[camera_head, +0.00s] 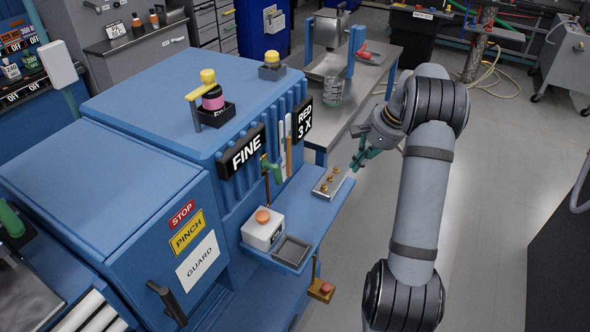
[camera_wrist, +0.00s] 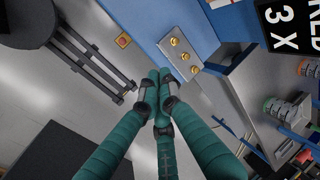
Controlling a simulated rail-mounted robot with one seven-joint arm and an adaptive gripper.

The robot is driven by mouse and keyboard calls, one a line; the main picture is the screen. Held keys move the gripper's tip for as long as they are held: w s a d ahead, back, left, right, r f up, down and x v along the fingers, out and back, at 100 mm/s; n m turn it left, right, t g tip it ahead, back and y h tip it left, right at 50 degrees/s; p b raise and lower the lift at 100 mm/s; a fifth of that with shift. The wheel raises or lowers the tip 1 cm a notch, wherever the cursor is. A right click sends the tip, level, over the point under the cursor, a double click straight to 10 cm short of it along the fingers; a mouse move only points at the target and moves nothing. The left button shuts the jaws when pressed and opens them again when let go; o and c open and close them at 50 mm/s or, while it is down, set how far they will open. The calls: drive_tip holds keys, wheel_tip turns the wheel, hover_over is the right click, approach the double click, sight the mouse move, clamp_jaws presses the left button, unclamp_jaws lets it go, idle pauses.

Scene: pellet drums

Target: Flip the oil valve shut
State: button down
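No part is labelled as the oil valve, so I cannot tell for certain which it is. A yellow-capped cup with a pink band (camera_head: 212,98) and a yellow arm (camera_head: 200,91) sits in a black holder on top of the blue machine. A green-handled lever (camera_head: 268,163) stands at the machine's front beside the FINE sign. My gripper (camera_head: 362,158) is off the right end of the machine's shelf, apart from both. In the wrist view its teal fingers (camera_wrist: 160,76) come together at the tips, with nothing visible between them.
A grey plate with brass knobs (camera_head: 329,183) lies on the blue shelf (camera_head: 313,213), near my gripper; it also shows in the wrist view (camera_wrist: 174,61). A white box with an orange button (camera_head: 262,230) and a small tray (camera_head: 291,251) are further left. The floor at right is open.

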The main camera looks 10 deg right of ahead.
drive_tip(key=a+r+m+y, duration=0.4)
drive_tip(key=a+r+m, duration=0.35)
drive_tip(key=m, duration=0.25)
drive_tip(key=w+a+f+m+p, duration=0.1)
drive_tip(key=w+a+f+p, duration=0.2)
drive_tip(key=a+f, duration=0.6)
drive_tip(key=shift+a+f+p, duration=0.2)
drive_tip(key=shift+a+p, duration=0.3)
drive_tip(key=shift+p, duration=0.15)
